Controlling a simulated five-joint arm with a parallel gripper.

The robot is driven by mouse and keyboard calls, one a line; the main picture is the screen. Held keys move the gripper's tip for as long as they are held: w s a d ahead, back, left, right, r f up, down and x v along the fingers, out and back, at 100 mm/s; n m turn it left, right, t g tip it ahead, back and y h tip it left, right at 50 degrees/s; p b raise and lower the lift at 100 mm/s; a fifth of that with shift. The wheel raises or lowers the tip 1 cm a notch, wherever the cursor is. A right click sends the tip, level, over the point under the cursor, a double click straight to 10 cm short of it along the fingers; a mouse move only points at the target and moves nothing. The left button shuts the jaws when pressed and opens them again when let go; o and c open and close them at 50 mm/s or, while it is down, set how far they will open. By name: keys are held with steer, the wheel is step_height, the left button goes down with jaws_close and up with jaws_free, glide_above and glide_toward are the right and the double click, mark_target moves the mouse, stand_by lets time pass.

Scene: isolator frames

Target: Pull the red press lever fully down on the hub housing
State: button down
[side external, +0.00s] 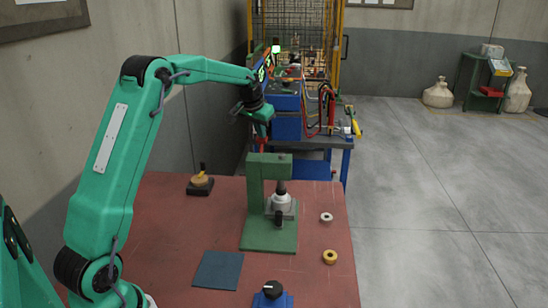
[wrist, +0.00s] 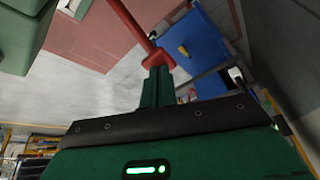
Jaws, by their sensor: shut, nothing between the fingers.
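The green press (side external: 256,200) stands on the red table with its red lever (side external: 262,146) raised above its head. The grey-white hub housing (side external: 281,203) sits under the press's dark ram. My gripper (side external: 262,130) is above the press at the upper end of the lever. In the wrist view my green fingers (wrist: 157,72) are shut together, with nothing seen between them. The lever's red bar (wrist: 129,20) runs to a wider red end (wrist: 158,58) right at the fingertips. I cannot tell whether they touch.
On the red table (side external: 170,240) are a dark blue-grey pad (side external: 217,270), a black knob on a blue base (side external: 271,291), a pale ring (side external: 326,217), a yellow ring (side external: 330,256) and a small wooden-topped block (side external: 200,185). A blue workstation (side external: 287,125) stands behind the press.

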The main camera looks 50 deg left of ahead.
steer(key=shift+w+a+f, duration=0.1)
steer(key=shift+f, duration=0.15)
steer(key=shift+w+a+f, duration=0.15)
steer(key=shift+f, duration=0.1)
steer(key=shift+w+a+f, duration=0.25)
steer(key=shift+f, duration=0.2)
stand_by(0.3)
